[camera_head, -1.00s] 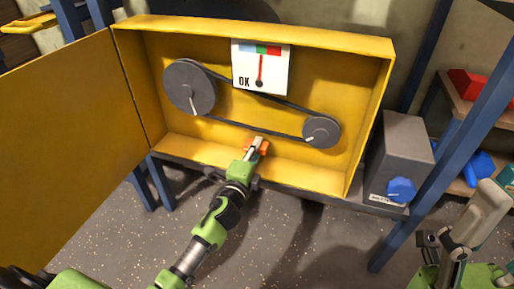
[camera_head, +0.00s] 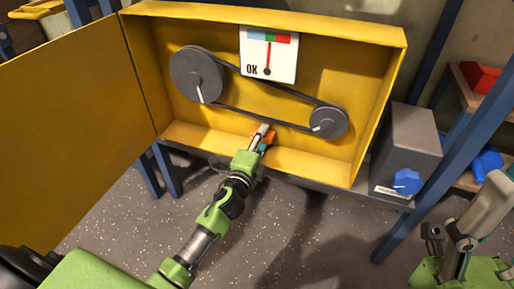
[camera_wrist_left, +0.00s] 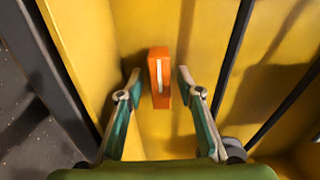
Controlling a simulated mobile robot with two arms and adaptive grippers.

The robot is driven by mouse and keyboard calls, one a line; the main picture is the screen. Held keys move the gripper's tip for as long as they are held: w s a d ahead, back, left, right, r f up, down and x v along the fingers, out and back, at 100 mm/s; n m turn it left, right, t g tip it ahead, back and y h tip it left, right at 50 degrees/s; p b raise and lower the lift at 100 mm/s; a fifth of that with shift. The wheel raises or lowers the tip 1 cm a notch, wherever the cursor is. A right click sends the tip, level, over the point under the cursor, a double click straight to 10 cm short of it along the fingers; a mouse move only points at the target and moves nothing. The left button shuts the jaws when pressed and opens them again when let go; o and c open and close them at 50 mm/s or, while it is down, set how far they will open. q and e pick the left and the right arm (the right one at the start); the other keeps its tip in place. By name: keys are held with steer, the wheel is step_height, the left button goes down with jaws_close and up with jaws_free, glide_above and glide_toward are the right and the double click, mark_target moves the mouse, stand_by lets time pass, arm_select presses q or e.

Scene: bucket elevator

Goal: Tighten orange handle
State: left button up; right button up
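The orange handle (camera_head: 267,139) is low inside the yellow box, below the belt. In the left wrist view the orange handle (camera_wrist_left: 154,85) is upright with a white line on its face. My left gripper (camera_head: 262,132) is at the handle. In the left wrist view its two fingers (camera_wrist_left: 159,80) are apart, one on each side of the handle, with a gap on both sides. My right gripper (camera_head: 460,215) is at the lower right, away from the box, with its fingers seemingly apart. A gauge (camera_head: 268,55) marked OK has its red needle pointing nearly straight up, near the green band.
A belt (camera_head: 262,117) runs between a large pulley (camera_head: 192,70) and a small pulley (camera_head: 330,118). The yellow door (camera_head: 80,130) stands open at left. A grey box (camera_head: 405,145) with a blue knob (camera_head: 407,181) is at right, beside a blue post (camera_head: 450,155).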

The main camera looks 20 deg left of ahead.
arm_select(q)
steer(key=s, duration=1.1)
steer(key=shift+s+d, duration=0.15)
steer(key=shift+s, duration=0.05)
